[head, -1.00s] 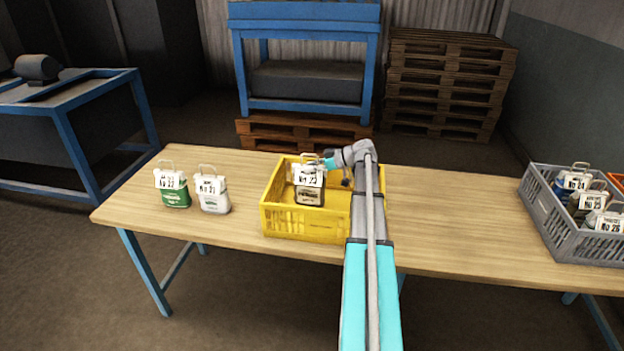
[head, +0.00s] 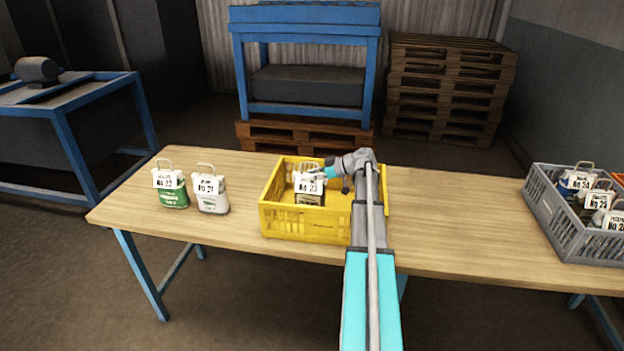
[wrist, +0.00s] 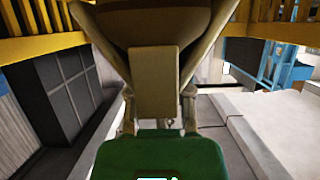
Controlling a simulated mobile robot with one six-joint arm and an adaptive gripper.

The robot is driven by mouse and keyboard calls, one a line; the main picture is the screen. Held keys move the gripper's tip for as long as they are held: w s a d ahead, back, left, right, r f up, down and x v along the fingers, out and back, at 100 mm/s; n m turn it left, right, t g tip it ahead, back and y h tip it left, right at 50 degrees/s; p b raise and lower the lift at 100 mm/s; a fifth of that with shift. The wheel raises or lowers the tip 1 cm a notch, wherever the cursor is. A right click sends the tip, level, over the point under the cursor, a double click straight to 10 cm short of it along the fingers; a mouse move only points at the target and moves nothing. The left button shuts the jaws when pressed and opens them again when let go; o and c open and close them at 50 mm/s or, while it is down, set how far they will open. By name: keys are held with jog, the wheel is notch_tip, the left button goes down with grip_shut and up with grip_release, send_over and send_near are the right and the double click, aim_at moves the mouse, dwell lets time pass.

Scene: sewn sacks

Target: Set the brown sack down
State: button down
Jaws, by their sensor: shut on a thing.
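The brown sack (head: 309,199) hangs upright inside the yellow crate (head: 300,226), with a white tag reading No 23 across its upper front. My gripper (head: 328,173) is shut on the top of the brown sack, reaching in from the right. In the wrist view the brown sack (wrist: 150,30) fills the top middle between the yellow crate walls (wrist: 40,47). My gripper's fingers (wrist: 158,118) show below it. The front crate wall partly covers the sack's base, so I cannot tell whether it touches the crate floor.
A green sack (head: 173,195) and a white sack (head: 212,200) stand on the wooden table (head: 450,215) left of the yellow crate. A grey crate (head: 590,245) with several sacks stands at the right. The table between the crates is clear.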

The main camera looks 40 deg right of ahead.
jog(key=shift+f, duration=0.1)
dwell(0.3)
jog(key=c, duration=0.5)
grip_release()
jog(key=shift+s+d+r, duration=0.15)
jog(key=shift+r, duration=0.15)
jog(key=p+v, duration=0.4)
jog(key=v, duration=0.7)
jog(key=shift+s+d+r+p, duration=0.1)
jog(key=shift+s+d+p, duration=0.1)
jog(key=shift+p, duration=0.15)
